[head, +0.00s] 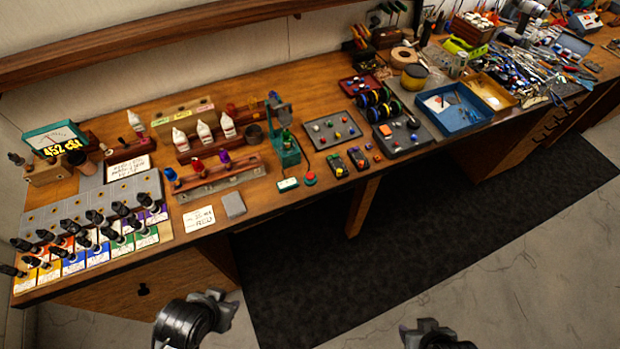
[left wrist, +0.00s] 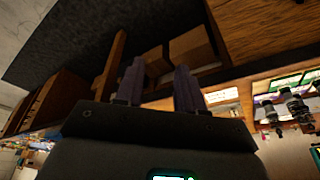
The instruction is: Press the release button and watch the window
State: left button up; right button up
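A round red button (head: 310,178) sits near the front edge of the bench. A small pale panel with a green edge (head: 288,184), perhaps the window, lies just left of it; its content is too small to read. A teal upright device (head: 284,140) stands behind both. My left gripper (head: 222,303) is off the bench's front edge, low in the head view. In the left wrist view its two fingers (left wrist: 160,85) are apart with nothing between them. My right gripper (head: 434,332) is at the bottom edge, away from the bench; its fingers are unclear.
A meter with a yellow "452 cSt" reading (head: 60,148) stands at the left, behind rows of black-topped bottles (head: 85,235). White dropper bottles (head: 203,131) stand mid-bench. A blue tray (head: 452,108) and many tools crowd the right. The floor before the bench is clear.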

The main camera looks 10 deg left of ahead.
dwell(0.3)
pick_arm(q)
grip_shut()
dwell(1.6)
